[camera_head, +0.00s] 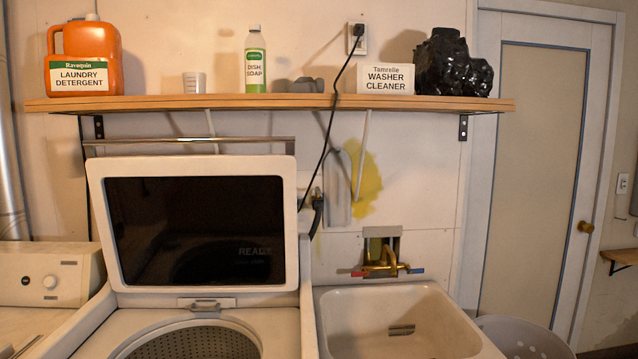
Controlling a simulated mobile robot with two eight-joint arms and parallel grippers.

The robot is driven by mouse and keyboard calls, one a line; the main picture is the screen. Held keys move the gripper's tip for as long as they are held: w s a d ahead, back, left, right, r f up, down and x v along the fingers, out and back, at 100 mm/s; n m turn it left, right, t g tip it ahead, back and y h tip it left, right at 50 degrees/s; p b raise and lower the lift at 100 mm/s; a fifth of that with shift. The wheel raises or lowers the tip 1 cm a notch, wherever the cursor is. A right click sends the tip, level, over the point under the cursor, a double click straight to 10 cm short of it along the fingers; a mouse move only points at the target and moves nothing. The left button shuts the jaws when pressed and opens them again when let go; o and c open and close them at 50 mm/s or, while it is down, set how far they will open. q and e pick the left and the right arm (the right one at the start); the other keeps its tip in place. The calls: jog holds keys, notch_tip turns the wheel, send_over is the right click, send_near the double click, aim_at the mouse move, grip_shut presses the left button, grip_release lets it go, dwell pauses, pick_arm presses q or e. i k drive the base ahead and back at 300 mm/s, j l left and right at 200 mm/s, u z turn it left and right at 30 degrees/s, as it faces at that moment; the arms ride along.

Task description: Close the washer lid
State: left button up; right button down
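The washer lid (195,225) stands open and upright at the back of the washer, with a white frame around a dark glass panel. The washer (275,325) is white and top-loading. Its drum (195,343) is uncovered, with a perforated metal rim, and its lower part is cut off by the frame. A latch piece (207,304) sits at the front of the drum opening's far side, below the lid. Neither of my grippers shows in the head view.
A white utility sink (395,315) with a brass faucet (384,262) stands right of the washer. A wooden shelf (270,102) with bottles hangs above. A black cord (329,130) hangs beside the lid's right side. Another white appliance (45,275) is at left.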

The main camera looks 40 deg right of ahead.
aim_at(227, 222)
jog(key=l, duration=1.3)
jog(key=i+j, duration=0.35)
